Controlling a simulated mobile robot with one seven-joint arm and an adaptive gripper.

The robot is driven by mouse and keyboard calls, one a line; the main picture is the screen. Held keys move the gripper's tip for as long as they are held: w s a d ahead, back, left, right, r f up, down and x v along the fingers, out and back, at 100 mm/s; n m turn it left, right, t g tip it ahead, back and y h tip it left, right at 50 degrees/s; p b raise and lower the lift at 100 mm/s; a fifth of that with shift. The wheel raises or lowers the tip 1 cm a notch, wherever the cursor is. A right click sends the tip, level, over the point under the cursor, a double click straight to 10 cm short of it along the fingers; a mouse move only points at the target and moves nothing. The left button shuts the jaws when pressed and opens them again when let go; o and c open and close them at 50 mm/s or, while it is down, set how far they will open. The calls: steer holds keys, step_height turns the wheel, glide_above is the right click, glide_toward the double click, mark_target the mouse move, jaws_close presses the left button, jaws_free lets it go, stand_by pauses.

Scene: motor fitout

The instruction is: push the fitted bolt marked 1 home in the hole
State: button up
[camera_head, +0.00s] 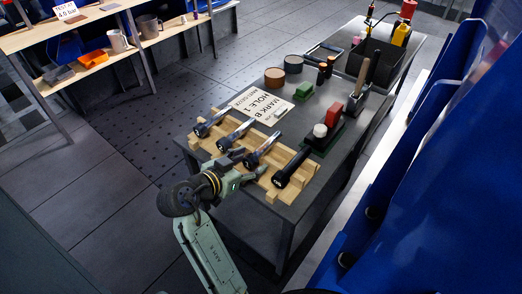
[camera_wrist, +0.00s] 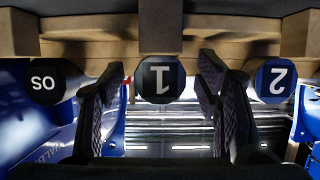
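In the wrist view a dark round end marked 1 (camera_wrist: 158,80) faces me, below a pale wooden block. My gripper (camera_wrist: 160,92) is open, with one dark ribbed finger left and one right of that end, and clear gaps between. In the head view my gripper (camera_head: 246,168) is at the front edge of a wooden rack (camera_head: 272,196) holding several dark-ended metal rods side by side. The markings on these ends are too small to read in that view. I cannot make out the hole or how deep the bolt sits.
Neighbouring ends marked 2 (camera_wrist: 274,80) and apparently SO (camera_wrist: 46,82) flank the fingers closely. A red block (camera_head: 333,112), a green block (camera_head: 303,91) and round tins stand farther back on the dark bench.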

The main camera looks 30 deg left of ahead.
jaws_close()
stand_by(0.6)
steer(key=shift+r, duration=0.15)
